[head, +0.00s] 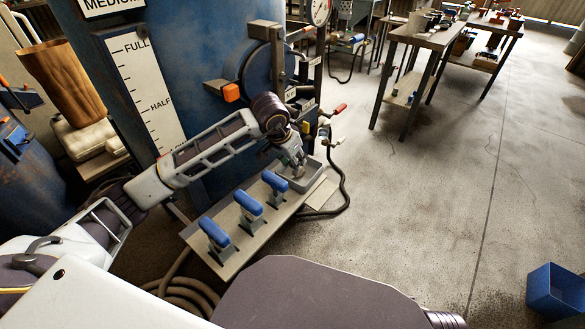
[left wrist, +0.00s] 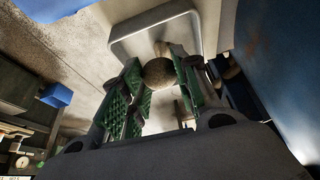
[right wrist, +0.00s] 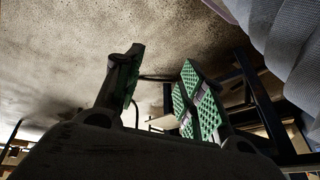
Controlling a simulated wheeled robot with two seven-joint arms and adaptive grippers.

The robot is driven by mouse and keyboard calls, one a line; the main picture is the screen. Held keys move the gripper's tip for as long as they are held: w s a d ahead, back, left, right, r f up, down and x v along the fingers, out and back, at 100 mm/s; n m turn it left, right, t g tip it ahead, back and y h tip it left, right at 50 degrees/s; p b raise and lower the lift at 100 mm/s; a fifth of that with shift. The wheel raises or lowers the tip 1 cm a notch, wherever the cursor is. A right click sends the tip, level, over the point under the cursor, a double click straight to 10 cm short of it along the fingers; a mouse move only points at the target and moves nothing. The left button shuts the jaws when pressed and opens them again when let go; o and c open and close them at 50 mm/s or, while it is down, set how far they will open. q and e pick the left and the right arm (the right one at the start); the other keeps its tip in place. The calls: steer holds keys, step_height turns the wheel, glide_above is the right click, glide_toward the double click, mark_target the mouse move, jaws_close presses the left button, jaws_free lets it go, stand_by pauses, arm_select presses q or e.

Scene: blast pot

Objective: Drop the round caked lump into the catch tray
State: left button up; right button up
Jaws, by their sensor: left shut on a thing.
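The round caked lump (left wrist: 159,73) is brown and rough. My left gripper (left wrist: 161,66) is shut on it, with the lump between the green finger pads. In the head view my left gripper (head: 296,163) points down at the grey catch tray (head: 312,184), at the far end of the bench plate. The tray's pale floor (left wrist: 150,34) and rim show beyond the lump in the left wrist view. I cannot tell how high the lump is above it; the head view hides the lump. My right gripper (right wrist: 163,68) is open and empty, away from the tray.
Several blue-handled levers (head: 249,204) stand on the plate (head: 229,246) beside the tray. The large blue pot (head: 205,60) rises behind my left arm. A hose (head: 344,190) curves right of the tray. A blue bin (head: 556,291) stands on clear floor at right.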

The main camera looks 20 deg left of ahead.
arm_select(q)
step_height(320, 180, down, 3)
steer(key=shift+a+r+b, duration=0.1)
steer(key=shift+r+b, duration=0.05)
steer(key=shift+b, duration=0.35)
steer(key=shift+w+f, duration=0.1)
steer(key=shift+f, duration=0.35)
arm_select(e)
steer(key=shift+w+a+f+y, duration=0.15)
steer(key=shift+a+f, duration=0.1)
steer(key=shift+f, duration=0.6)
steer(key=shift+a+f+y, duration=0.15)
steer(key=shift+a+f, duration=0.1)
steer(key=shift+f, duration=0.55)
arm_select(q)
steer(key=shift+f+b, duration=0.25)
steer(key=shift+b, duration=0.05)
arm_select(e)
steer(key=shift+w+f+t, duration=0.2)
steer(key=shift+t, duration=0.1)
arm_select(q)
steer(key=o, duration=1)
arm_select(e)
steer(key=shift+s+f, duration=0.1)
arm_select(q)
steer(key=shift+r, duration=0.15)
arm_select(e)
steer(key=shift+s, duration=0.1)
